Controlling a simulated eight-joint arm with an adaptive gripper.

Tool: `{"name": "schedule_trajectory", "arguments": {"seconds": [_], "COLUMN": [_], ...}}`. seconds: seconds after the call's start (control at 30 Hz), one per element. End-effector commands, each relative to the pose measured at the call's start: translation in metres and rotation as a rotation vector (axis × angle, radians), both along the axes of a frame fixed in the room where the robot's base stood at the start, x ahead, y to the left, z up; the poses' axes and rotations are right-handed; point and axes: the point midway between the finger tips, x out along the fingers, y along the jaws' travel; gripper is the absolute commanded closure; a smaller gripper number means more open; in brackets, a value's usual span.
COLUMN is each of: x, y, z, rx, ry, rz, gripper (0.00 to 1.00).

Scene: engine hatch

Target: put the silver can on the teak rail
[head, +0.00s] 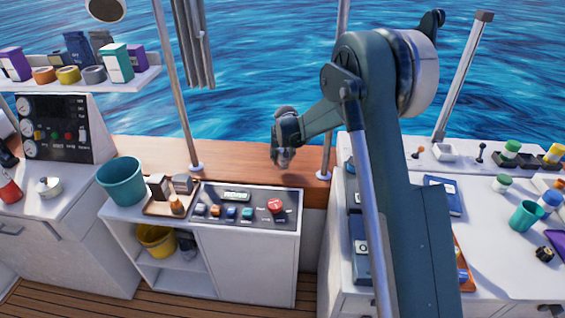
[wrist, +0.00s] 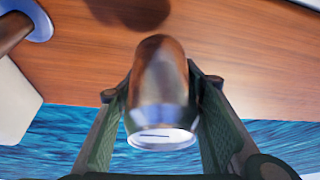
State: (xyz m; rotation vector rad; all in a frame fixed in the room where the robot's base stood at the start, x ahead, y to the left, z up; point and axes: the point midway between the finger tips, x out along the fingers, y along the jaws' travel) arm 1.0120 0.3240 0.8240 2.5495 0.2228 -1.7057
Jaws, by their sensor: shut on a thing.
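The silver can (wrist: 160,95) is between the two green fingers of my gripper (wrist: 160,125) in the wrist view, and the fingers are shut on it. The reddish-brown teak rail (wrist: 235,65) lies beyond the can, with a dark shadow on it near the top. In the head view my gripper (head: 284,150) is over the teak rail (head: 235,160), between two posts. The can (head: 284,158) shows only as a small pale shape at the gripper there. I cannot tell whether the can touches the rail.
Metal posts rise at the rail, one left (head: 178,90) and one right (head: 335,100) of my gripper. A control panel (head: 245,204) stands in front of the rail. A teal bucket (head: 121,182) stands left of it. Bare rail shows on both sides of my gripper.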

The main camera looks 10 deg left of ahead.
Motion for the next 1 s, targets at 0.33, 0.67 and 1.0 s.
{"name": "schedule_trajectory", "arguments": {"seconds": [0.33, 0.67, 1.0], "x": [0.000, 0.000, 0.000], "y": [0.000, 0.000, 0.000], "z": [-0.027, -0.029, -0.029], "rx": [0.000, 0.000, 0.000], "ry": [0.000, 0.000, 0.000], "rz": [0.000, 0.000, 0.000], "gripper": [0.71, 0.71, 0.48]}}
